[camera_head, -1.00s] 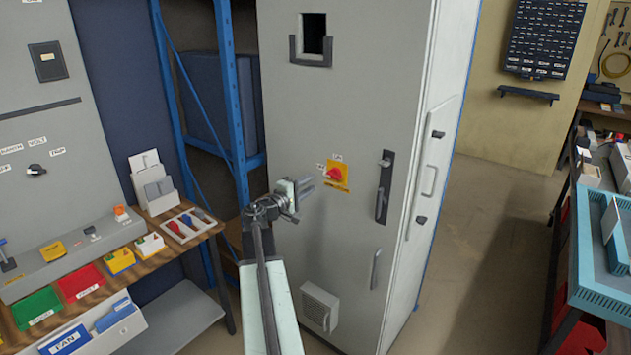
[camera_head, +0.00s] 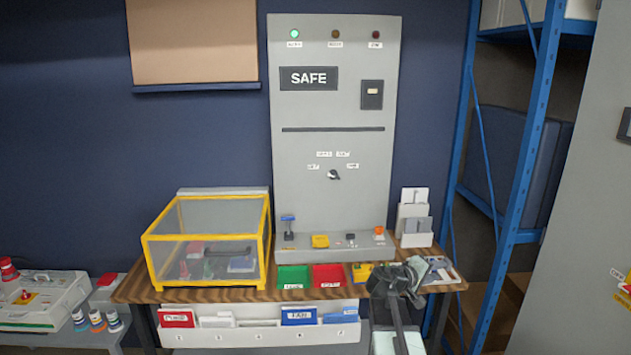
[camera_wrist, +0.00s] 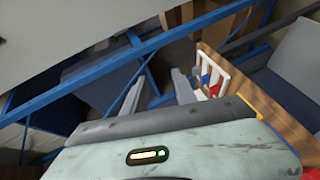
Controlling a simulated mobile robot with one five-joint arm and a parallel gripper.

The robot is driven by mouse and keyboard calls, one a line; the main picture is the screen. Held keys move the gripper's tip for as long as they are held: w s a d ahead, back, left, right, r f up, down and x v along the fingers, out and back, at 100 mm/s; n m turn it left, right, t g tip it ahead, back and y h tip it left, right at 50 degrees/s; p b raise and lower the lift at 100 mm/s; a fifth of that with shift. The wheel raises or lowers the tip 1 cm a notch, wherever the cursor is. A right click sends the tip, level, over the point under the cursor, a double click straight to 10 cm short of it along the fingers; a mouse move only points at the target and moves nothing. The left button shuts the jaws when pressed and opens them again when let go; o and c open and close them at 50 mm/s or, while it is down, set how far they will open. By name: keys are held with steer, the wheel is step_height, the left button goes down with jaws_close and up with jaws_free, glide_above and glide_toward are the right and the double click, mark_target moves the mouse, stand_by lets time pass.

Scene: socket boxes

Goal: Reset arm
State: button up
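My arm (camera_head: 392,285) rises from the bottom edge of the head view, right of centre. My gripper (camera_head: 428,268) is at its end, in front of the right end of the wooden bench, partly hidden by the arm. In the wrist view, the two grey fingers of my gripper (camera_wrist: 158,90) stand apart with nothing between them. Past them are blue rack bars and the bench's right end with a white tray (camera_wrist: 212,75) holding red and blue pieces.
A grey panel (camera_head: 330,220) reading SAFE, with a lit green lamp, stands on the bench (camera_head: 130,292). A yellow-framed clear box (camera_head: 208,240) and green and red bins (camera_head: 328,275) are there too. A blue rack (camera_head: 540,130) and grey cabinet (camera_head: 590,220) are at the right.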

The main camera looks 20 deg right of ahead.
steer(key=w+a+f+y, duration=0.1)
steer(key=a+f+y, duration=0.4)
steer(key=a, duration=0.9)
steer(key=w+a+f+y, duration=0.1)
steer(key=a+f+y, duration=0.2)
steer(key=a+f, duration=0.75)
steer(key=s+a+f+g+y, duration=0.1)
steer(key=s+a+y, duration=0.2)
steer(key=a, duration=0.7)
steer(key=s+a+f+g+y, duration=0.1)
steer(key=s+a+g+y, duration=0.1)
steer(key=s+a, duration=0.4)
steer(key=a+y, duration=0.1)
steer(key=a, duration=0.3)
steer(key=shift+s+m+y, duration=0.25)
steer(key=shift+m+y, duration=0.05)
steer(key=shift+m, duration=0.1)
